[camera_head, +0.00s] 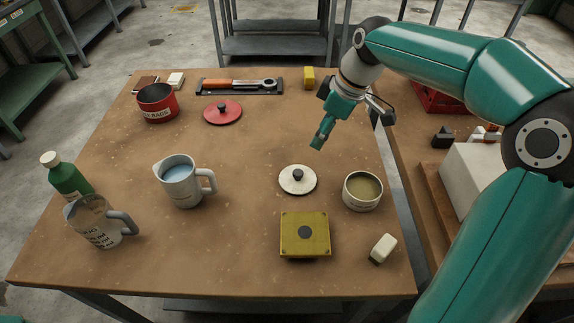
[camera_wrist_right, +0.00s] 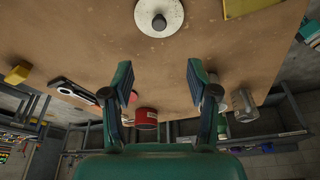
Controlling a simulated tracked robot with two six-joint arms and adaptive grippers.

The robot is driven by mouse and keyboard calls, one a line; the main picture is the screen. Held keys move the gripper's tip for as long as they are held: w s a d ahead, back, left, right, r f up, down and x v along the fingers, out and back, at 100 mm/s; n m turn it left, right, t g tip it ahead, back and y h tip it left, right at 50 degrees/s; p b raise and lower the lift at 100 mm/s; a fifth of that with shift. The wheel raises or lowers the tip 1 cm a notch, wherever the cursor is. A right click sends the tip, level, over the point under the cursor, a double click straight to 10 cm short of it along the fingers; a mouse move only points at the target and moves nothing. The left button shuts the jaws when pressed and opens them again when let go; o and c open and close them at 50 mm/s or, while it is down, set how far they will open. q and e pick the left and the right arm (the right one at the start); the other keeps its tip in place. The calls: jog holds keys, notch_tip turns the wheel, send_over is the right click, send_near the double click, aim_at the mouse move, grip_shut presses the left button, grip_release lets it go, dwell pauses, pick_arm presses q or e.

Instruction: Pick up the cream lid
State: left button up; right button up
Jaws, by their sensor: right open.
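The cream lid (camera_head: 288,184) lies flat on the workbench, with a dark round knob in its middle. It also shows at the top of the right wrist view (camera_wrist_right: 171,12). My right gripper (camera_head: 318,142) is above the bench, behind and slightly right of the lid, apart from it. In the wrist view its two fingers (camera_wrist_right: 159,75) are spread with nothing between them, and the lid lies beyond their tips. My left gripper is in neither view.
An open cream tin (camera_head: 362,204) stands right of the lid, and a yellow box (camera_head: 290,248) lies in front. A grey jug (camera_head: 182,188) stands to the left. A red lid (camera_head: 213,115) and red tin (camera_head: 157,109) are farther back. Bare bench (camera_head: 245,150) lies left of the cream lid.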

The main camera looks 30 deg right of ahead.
send_over(299, 172)
jog(key=s+d, duration=0.1)
jog(key=f, duration=1)
jog(key=shift+s+d, duration=0.1)
jog(key=shift+s, duration=0.1)
jog(key=shift+p+x, duration=0.4)
jog(key=shift+x, duration=0.7)
jog(key=x, duration=0.4)
jog(key=shift+s+f+p, duration=0.1)
jog(key=shift+s+p, duration=0.05)
jog(key=shift+p, duration=0.2)
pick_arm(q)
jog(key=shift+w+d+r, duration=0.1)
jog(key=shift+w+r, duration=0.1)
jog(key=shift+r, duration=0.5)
pick_arm(e)
jog(key=shift+c, duration=0.3)
grip_shut()
